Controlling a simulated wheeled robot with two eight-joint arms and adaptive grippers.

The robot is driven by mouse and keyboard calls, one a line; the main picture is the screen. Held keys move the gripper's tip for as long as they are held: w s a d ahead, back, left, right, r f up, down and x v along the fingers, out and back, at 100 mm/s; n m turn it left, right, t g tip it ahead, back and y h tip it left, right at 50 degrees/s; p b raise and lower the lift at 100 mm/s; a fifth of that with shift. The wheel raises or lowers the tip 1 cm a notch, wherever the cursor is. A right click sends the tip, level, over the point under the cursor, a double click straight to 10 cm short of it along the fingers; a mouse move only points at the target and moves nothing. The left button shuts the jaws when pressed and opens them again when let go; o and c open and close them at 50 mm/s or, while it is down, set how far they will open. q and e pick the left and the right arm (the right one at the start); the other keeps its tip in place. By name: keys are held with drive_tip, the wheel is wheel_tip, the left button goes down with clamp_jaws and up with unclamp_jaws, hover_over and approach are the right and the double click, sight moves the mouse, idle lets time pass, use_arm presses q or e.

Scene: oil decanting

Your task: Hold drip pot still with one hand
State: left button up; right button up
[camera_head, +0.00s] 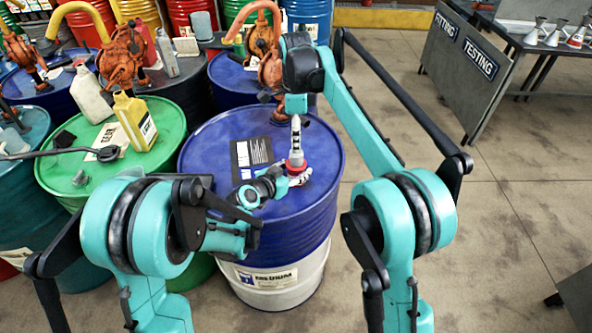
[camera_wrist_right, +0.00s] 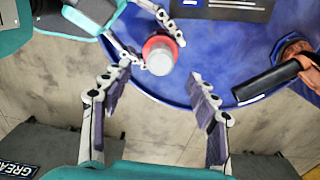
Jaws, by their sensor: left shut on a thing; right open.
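The drip pot (camera_head: 296,163), a small red vessel with a pale top, is on or just above the blue drum's lid (camera_head: 325,165). It also shows in the right wrist view (camera_wrist_right: 161,57). My left gripper (camera_head: 293,180) reaches in from the left and is shut around the pot; its jointed fingers show on the pot's far side in the right wrist view (camera_wrist_right: 145,35). My right gripper (camera_head: 296,138) points down above the pot. In the right wrist view its fingers (camera_wrist_right: 158,88) are wide apart with nothing between them. The pot's base is hidden.
Orange hand pumps (camera_head: 262,48) stand on drums behind. A green drum (camera_head: 60,168) at left bears a yellow bottle (camera_head: 136,120) and a grey bottle (camera_head: 90,95). A black-and-white label (camera_head: 251,155) lies on the blue lid.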

sight(296, 159)
wheel_tip(296, 159, up, 5)
wheel_tip(296, 159, down, 11)
drive_tip(key=shift+f, duration=0.15)
idle(0.5)
clamp_jaws()
drive_tip(key=shift+r, duration=0.2)
idle(0.7)
drive_tip(key=shift+r, duration=1)
